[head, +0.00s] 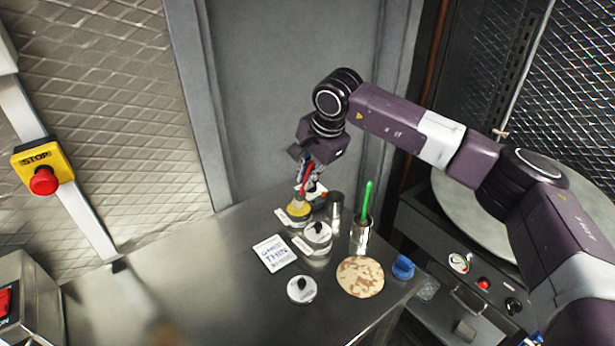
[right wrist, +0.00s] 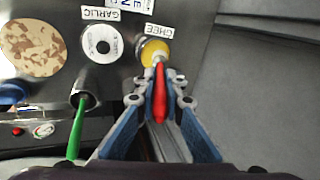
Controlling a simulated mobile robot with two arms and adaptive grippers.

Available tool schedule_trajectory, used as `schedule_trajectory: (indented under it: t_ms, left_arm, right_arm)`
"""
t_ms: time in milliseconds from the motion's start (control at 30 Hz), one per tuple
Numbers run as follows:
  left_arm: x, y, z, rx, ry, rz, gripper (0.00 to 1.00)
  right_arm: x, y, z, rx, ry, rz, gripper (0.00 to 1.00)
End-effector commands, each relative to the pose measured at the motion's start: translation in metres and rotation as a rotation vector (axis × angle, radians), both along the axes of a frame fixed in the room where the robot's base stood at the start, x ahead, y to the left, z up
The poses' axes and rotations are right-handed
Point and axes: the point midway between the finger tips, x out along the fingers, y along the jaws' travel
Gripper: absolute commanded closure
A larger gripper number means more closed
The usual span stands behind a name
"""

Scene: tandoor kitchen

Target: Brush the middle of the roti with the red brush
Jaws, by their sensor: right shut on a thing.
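The roti (head: 360,277), pale with brown patches, lies flat on the steel counter near its right front corner. It also shows at the upper left of the right wrist view (right wrist: 33,47). My right gripper (head: 308,172) is at the back of the counter, shut on the red brush (right wrist: 159,95). The brush points down toward the yellow ghee pot (head: 298,208), and its head appears to be in or just over the pot's mouth (right wrist: 154,50); the bristles are hidden. My left gripper is out of view.
A green brush (head: 367,203) stands in a metal cup (head: 359,238) between my right gripper and the roti. A lidded garlic pot (head: 317,236), a dark metal cup (head: 335,205), a loose lid (head: 302,289), a card (head: 274,253) and a blue item (head: 403,267) are nearby. The counter's left is clear.

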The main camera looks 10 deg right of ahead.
Motion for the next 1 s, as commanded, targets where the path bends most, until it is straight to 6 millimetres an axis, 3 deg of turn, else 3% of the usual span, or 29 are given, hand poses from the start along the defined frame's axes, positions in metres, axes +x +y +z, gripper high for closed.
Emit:
schedule_trajectory:
  t_ms: [1000]
  left_arm:
    - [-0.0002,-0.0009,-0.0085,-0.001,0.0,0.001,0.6]
  right_arm:
    - [0.0,0.0,-0.0103,0.0,0.0,0.0,1.0]
